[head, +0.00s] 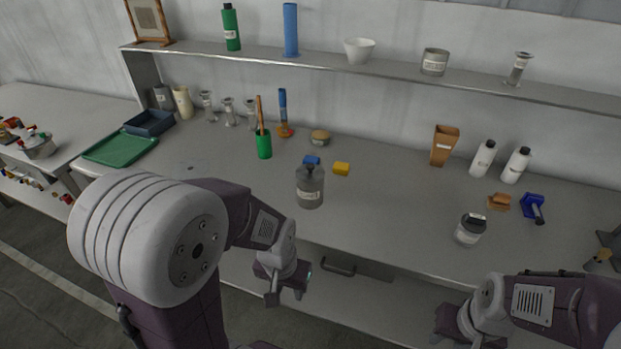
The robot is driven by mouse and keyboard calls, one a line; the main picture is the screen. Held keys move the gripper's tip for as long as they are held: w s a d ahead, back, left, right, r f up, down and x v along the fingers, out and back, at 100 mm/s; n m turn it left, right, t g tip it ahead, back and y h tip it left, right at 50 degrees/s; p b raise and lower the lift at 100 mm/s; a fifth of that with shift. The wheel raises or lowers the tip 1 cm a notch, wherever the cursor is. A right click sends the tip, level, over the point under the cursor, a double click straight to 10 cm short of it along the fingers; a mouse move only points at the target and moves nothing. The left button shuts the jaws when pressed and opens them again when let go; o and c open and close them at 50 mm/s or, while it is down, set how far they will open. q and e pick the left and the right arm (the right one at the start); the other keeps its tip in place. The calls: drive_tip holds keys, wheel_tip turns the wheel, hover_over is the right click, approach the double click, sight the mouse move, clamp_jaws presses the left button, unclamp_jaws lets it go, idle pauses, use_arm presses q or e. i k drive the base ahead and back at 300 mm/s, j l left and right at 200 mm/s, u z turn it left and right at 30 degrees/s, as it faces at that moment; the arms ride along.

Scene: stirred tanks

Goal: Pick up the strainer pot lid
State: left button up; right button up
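I cannot tell for certain which lid is the strainer pot lid. A small silver pot (38,147) with what looks like a lid stands on the side table at the far left. A squat grey labelled jar (468,231) with a black handle on top stands near the bench's front edge at right. A dark grey canister (309,190) with a knobbed top stands mid-bench. My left gripper (284,292) hangs in front of the bench edge, below the canister and apart from it; its opening is unclear. My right gripper (457,338) is at the bottom edge, below the jar, its fingers partly cut off.
Blue (311,160) and yellow (342,169) blocks lie behind the canister. A green cup (264,146) holds a brown stick. White bottles (483,158), a brown sponge (499,201) and a blue tool (533,207) are at right. The bench between canister and jar is clear.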

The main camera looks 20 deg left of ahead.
sight(309, 173)
drive_tip(key=i+j+z, duration=0.25)
drive_tip(key=j, duration=0.15)
drive_tip(key=j+z, duration=0.25)
drive_tip(key=j, duration=0.2)
drive_tip(key=j+z, duration=0.2)
drive_tip(key=j, duration=0.25)
drive_tip(key=i, duration=0.05)
